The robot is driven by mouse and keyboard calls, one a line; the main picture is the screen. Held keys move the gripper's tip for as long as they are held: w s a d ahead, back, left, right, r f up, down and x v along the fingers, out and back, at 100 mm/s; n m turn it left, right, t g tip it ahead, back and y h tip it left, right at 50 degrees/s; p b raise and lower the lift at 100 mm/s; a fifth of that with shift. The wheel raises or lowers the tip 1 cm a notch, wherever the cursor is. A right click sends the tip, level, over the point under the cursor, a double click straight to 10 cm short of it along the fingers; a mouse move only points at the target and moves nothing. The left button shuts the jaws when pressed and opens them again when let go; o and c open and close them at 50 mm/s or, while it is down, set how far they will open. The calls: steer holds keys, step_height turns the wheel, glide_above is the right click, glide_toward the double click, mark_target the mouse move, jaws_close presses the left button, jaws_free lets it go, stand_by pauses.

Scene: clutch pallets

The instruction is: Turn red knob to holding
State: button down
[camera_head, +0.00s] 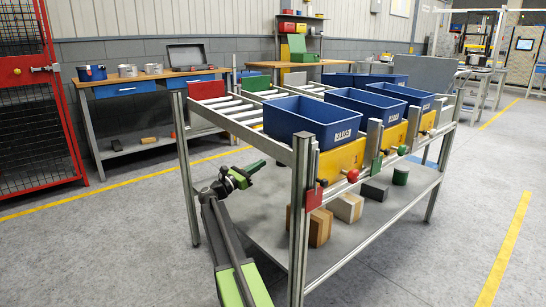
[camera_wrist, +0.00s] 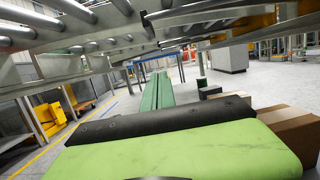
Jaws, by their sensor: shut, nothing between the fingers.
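A red knob (camera_head: 353,176) sits on the front rail of the roller rack, below the blue bins. My gripper (camera_head: 258,166) is at the rack's left end, left of and apart from the red knob. In the wrist view my gripper (camera_wrist: 158,92) has its two long green fingers together with nothing between them, below the rollers. I cannot make out the red knob there or read its setting.
Blue bins (camera_head: 312,115) stand on the rack. A metal post (camera_head: 299,220) stands between my gripper and the red knob. Wooden blocks (camera_head: 347,207) and a dark block (camera_head: 374,191) lie on the lower shelf. The floor in front of the rack is clear.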

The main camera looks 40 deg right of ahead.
steer(key=d+r+p, duration=0.6)
steer(key=d, duration=0.3)
steer(key=shift+s+d+r, duration=0.25)
steer(key=shift+s, duration=0.1)
